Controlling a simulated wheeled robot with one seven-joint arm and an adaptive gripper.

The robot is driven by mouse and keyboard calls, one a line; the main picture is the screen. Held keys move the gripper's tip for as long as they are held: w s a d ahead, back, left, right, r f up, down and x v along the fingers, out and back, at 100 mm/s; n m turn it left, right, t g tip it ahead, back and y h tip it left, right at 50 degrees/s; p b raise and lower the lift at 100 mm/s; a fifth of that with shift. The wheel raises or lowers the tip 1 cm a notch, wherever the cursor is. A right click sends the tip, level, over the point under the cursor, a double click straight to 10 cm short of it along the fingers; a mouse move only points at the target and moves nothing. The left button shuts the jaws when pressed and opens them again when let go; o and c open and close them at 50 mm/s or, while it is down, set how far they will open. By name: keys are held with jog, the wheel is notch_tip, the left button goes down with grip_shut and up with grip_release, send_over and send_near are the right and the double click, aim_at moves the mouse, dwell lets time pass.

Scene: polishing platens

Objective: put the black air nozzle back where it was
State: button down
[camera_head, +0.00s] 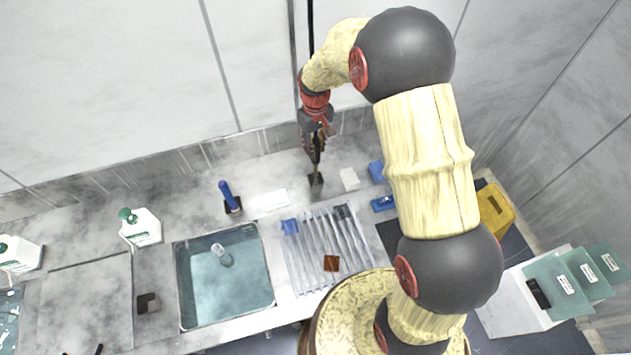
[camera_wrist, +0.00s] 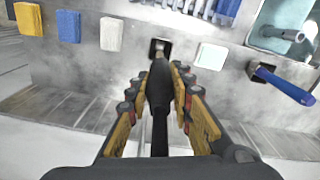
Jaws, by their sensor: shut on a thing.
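My gripper (camera_head: 317,150) is shut on the black air nozzle (camera_wrist: 158,92), which lies between its two fingers in the wrist view. The nozzle points down at a small black holder (camera_head: 316,181) on the counter near the back wall. In the wrist view the holder (camera_wrist: 153,44) shows just beyond the nozzle's front end, and a paler tip appears at its opening. I cannot tell whether the tip is inside the holder or just above it. In the head view the fingers hide most of the nozzle.
A white block (camera_head: 349,179) and blue blocks (camera_head: 376,171) stand right of the holder. A pale pad (camera_head: 270,199) and a blue-handled tool (camera_head: 227,193) stand left. The drying rack (camera_head: 293,262) and water-filled sink (camera_head: 190,317) are in front. The wall is close behind.

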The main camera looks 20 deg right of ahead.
aim_at(316, 160)
notch_tip(316, 160, down, 6)
jog(key=shift+w+r, duration=0.1)
jog(key=shift+r, duration=0.15)
jog(key=shift+f+p, duration=0.3)
jog(key=shift+f, duration=1.75)
jog(key=shift+f, duration=0.15)
jog(key=c, duration=1.6)
grip_release()
